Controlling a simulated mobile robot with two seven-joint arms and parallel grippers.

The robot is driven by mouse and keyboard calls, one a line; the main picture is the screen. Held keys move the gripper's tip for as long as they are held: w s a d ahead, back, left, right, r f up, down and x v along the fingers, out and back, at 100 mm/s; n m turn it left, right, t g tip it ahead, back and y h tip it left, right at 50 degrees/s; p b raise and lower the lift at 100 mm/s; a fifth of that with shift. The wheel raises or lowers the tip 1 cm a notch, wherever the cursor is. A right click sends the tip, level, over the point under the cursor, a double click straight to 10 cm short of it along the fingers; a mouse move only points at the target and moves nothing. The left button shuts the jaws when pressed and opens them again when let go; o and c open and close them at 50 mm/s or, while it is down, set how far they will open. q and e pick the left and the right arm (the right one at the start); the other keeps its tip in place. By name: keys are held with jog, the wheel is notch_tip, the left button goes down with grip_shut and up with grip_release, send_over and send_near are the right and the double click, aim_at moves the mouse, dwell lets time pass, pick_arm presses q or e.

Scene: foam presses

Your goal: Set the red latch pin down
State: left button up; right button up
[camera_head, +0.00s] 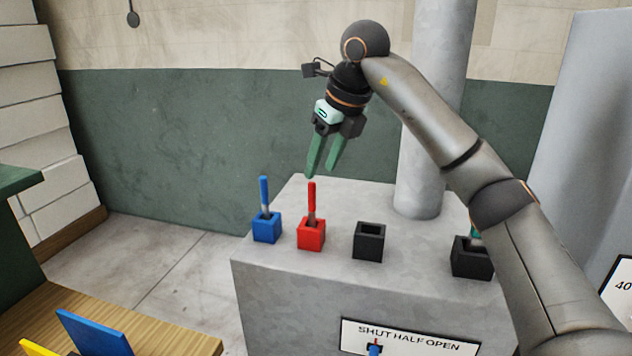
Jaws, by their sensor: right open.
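The red latch pin (312,200) stands nearly upright in the red square holder (311,236) on top of the grey block (330,272). My right gripper (320,172) is above it with green fingers apart and nothing between them. The fingertips are close above the pin's top in the picture; I cannot tell the exact gap. A blue pin (264,192) stands in the blue holder (267,229) to the left. My left gripper is not in view.
A black holder (369,243) with an empty opening stands right of the red one. Another black holder (471,258) is partly behind my right arm, with a green-tipped piece in it. A grey column (432,120) rises behind. A sign (410,339) reads "SHUT HALF OPEN". A wooden table (160,325) is front left.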

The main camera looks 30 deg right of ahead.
jog(key=v, duration=0.5)
jog(key=w+a+f+n+g+y, duration=0.1)
jog(key=a+f+n+y, duration=0.15)
jog(key=a+f, duration=0.35)
jog(key=w+a+f+n+g+y, duration=0.1)
jog(key=a+f+y, duration=0.25)
jog(key=a, duration=0.55)
jog(key=s+a+f+m+t+y, duration=0.1)
jog(key=s+a+f+m+y, duration=0.2)
jog(key=a+y, duration=0.45)
jog(key=s+a+f+m+y, duration=0.2)
jog(key=a+f+m+y, duration=0.3)
jog(key=a, duration=0.4)
jog(key=d+f+m+t+h, duration=0.45)
jog(key=f+m+t, duration=0.3)
jog(key=m, duration=0.35)
jog(key=d+f+m+t+h, duration=0.4)
jog(key=f+m+t+h, duration=0.2)
jog(key=f+m, duration=0.4)
jog(key=s+d+f+m+g+h, duration=0.2)
jog(key=s+f+m+g+h, duration=0.1)
jog(key=s+f, duration=0.6)
jog(key=s+d+f+m+g+h, duration=0.2)
jog(key=s+f+m+g, duration=0.3)
jog(key=s+f, duration=0.5)
jog(key=shift+d+f+m+h+p, duration=0.35)
jog(key=shift+m+h, duration=0.35)
jog(key=shift+m, duration=0.25)
